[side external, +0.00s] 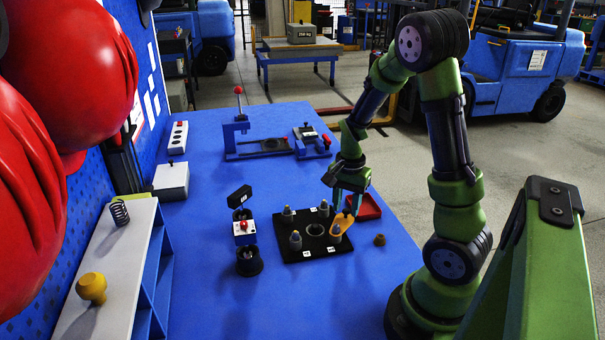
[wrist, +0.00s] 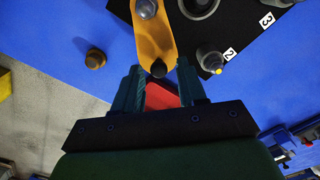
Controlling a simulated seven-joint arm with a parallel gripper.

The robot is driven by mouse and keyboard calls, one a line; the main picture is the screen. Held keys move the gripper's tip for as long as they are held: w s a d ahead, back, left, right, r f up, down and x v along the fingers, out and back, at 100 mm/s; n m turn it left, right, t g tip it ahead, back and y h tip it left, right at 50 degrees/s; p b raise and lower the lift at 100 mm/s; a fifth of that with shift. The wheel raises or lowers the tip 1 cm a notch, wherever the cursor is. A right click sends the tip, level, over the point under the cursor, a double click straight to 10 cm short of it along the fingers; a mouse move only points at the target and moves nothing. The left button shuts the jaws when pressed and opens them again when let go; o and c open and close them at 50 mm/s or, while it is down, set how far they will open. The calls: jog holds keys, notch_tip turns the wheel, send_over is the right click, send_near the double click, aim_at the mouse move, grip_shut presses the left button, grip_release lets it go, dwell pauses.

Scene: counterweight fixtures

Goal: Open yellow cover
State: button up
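The yellow cover (side external: 343,222) is a flat, elongated plate on the right side of a black base plate (side external: 290,252). In the wrist view the yellow cover (wrist: 155,40) has a grey post showing at its far end and a black knob (wrist: 158,69) at its near end. My gripper (side external: 346,203) is right above that end. In the wrist view my gripper (wrist: 158,75) is open, with a fingertip on each side of the knob and visible gaps. I cannot tell whether anything lies under the cover.
Several grey pegs stand on the black plate around a round hole (side external: 315,229). A red tray (side external: 365,207) lies just behind my gripper. A small brown nut (side external: 380,239) is to the right. A small switch fixture (side external: 244,230) stands left. Blue tabletop toward the front is clear.

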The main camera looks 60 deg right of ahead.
aim_at(346, 210)
dwell(0.3)
notch_tip(346, 210, up, 17)
jog(key=shift+f, duration=0.1)
dwell(0.4)
jog(key=s+a+n+t, duration=0.1)
jog(key=a+n+t, duration=0.1)
jog(key=a+n, duration=0.2)
jog(key=s+a+r+n+t+y, duration=0.1)
jog(key=a+n, duration=0.4)
jog(key=a, duration=0.5)
jog(key=s+a+r+n+t+y, duration=0.1)
jog(key=a+n+t, duration=0.3)
jog(key=a, duration=0.3)
jog(key=shift+a+r, duration=0.15)
jog(key=shift+a, duration=0.15)
